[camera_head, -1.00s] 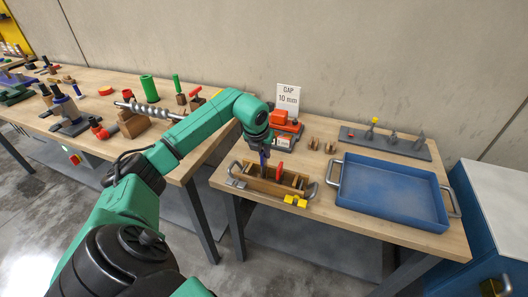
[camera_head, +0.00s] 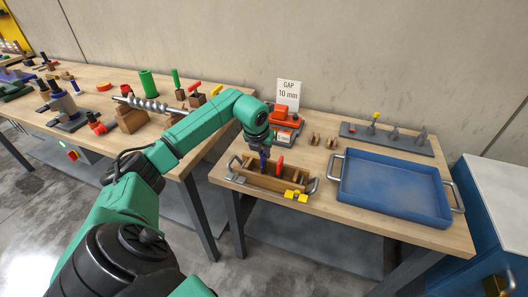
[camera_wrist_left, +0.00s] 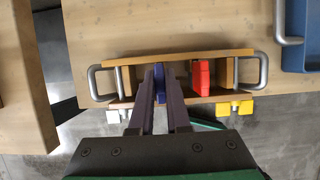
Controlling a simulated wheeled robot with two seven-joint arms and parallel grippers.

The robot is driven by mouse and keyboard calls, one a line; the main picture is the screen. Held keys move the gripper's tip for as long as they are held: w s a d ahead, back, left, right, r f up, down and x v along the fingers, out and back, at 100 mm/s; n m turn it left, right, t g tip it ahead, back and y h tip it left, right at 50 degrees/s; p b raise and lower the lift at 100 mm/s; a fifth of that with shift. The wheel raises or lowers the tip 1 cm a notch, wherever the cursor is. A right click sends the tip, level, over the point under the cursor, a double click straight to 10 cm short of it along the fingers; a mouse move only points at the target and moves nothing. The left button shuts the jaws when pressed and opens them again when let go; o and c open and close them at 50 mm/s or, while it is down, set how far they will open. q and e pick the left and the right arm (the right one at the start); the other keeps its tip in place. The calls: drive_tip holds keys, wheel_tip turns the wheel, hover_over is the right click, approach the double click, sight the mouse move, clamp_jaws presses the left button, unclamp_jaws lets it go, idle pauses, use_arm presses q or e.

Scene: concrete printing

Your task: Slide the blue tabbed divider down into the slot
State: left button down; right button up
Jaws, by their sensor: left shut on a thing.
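The blue tabbed divider (camera_wrist_left: 159,84) is between the fingers of my left gripper (camera_wrist_left: 159,78), which is shut on it. In the head view my left gripper (camera_head: 264,158) points down over the wooden box (camera_head: 262,182), the divider's lower part hidden. The wooden box also shows in the left wrist view (camera_wrist_left: 180,55), with a metal handle at each end. A red divider (camera_wrist_left: 201,77) stands in the box to the right of the blue one. The slot under the blue divider is hidden by my fingers. My right gripper is not in view.
A yellow clamp (camera_head: 296,195) sits at the box's front right. A blue tray (camera_head: 390,188) lies to the right, and an orange device (camera_head: 285,122) stands behind, near a sign (camera_head: 288,94) reading "GAP 10 mm". Small wooden pieces (camera_head: 315,138) lie behind the box.

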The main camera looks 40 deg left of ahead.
use_arm(q)
drive_tip(key=shift+f+b, duration=0.65)
drive_tip(key=shift+f, duration=0.25)
drive_tip(key=c, duration=0.8)
unclamp_jaws()
drive_tip(key=b+v, duration=0.1)
drive_tip(key=v, duration=1.3)
drive_tip(key=shift+s+d+r, duration=0.1)
drive_tip(key=shift+s+r, duration=0.1)
drive_tip(key=shift+r, duration=0.1)
